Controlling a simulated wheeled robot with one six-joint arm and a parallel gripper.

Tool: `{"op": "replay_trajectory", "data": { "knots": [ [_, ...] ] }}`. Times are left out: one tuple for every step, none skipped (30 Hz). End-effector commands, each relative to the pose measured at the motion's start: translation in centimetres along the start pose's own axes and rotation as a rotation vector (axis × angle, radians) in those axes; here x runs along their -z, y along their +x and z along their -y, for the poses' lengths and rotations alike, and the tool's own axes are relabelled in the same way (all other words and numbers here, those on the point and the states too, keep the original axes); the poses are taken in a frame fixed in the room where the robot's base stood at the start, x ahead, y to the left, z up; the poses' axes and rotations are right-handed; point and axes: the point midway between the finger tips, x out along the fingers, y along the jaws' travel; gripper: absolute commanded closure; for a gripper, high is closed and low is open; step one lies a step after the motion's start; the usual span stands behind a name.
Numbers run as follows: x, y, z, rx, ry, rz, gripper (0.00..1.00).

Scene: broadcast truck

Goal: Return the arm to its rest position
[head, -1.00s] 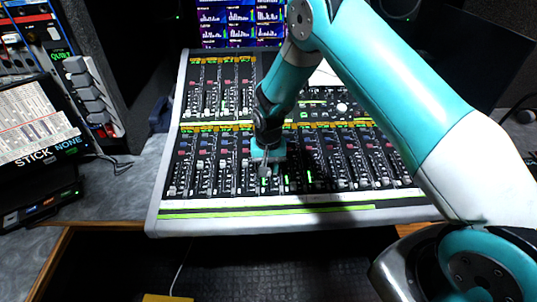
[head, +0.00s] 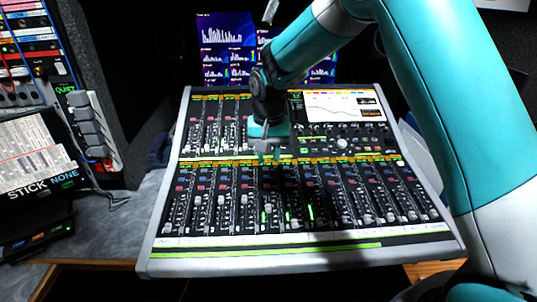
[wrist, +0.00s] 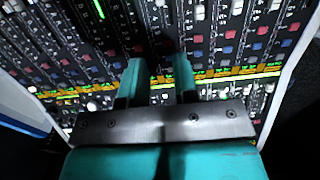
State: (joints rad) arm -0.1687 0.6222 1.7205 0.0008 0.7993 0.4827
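My gripper (head: 266,155) hangs from my teal arm above the middle of the mixing console (head: 300,262), just over the band between its upper and lower rows. In the wrist view my gripper (wrist: 157,68) shows two teal fingers standing apart with nothing between them. The console's knobs, faders and lit yellow strip (wrist: 215,76) lie beyond the fingers. The exact height of the fingertips above the panel is hard to tell. My arm is bent, with its upper links crossing the right side of the head view.
Monitors with level graphs (head: 228,48) stand behind the console. At left are a rack of equipment (head: 22,52), a dark panel with grey keys (head: 92,125) and a labelled box reading STICK NONE (head: 40,165). Grey desktop (head: 110,225) is bare between them and the console.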

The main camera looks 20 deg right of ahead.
Motion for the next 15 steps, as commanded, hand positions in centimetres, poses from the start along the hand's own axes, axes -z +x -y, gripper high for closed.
{"op": "replay_trajectory", "data": {
  "knots": [
    [0.01, -0.05, 0.0, 0.0, 0.0, 0.0, 0.72],
    [0.01, -0.06, 0.01, 0.0, 0.0, 0.0, 0.72],
    [0.01, -0.05, 0.01, 0.0, 0.0, 0.0, 0.72],
    [0.01, -0.05, 0.01, 0.0, 0.0, 0.0, 0.72],
    [0.01, -0.05, 0.01, 0.0, 0.0, 0.0, 0.72],
    [0.02, -0.04, 0.01, 0.0, 0.0, 0.0, 0.72],
    [0.02, -0.04, 0.01, 0.0, 0.0, -0.001, 0.72],
    [0.02, -0.03, 0.01, 0.0, 0.0, -0.001, 0.72],
    [0.02, -0.03, 0.01, 0.0, 0.0, -0.001, 0.72],
    [0.02, -0.03, 0.01, 0.0, 0.0, -0.001, 0.72],
    [0.02, -0.02, 0.01, 0.0, 0.0, -0.001, 0.72],
    [-0.02, -0.07, 0.02, 0.001, -0.001, -0.001, 0.72],
    [-0.12, -0.21, 0.04, 0.003, -0.005, -0.001, 0.72],
    [-0.33, -0.48, 0.07, 0.006, -0.013, -0.002, 0.72],
    [-0.82, -1.0, 0.12, 0.014, -0.03, -0.003, 0.72]
  ]
}}
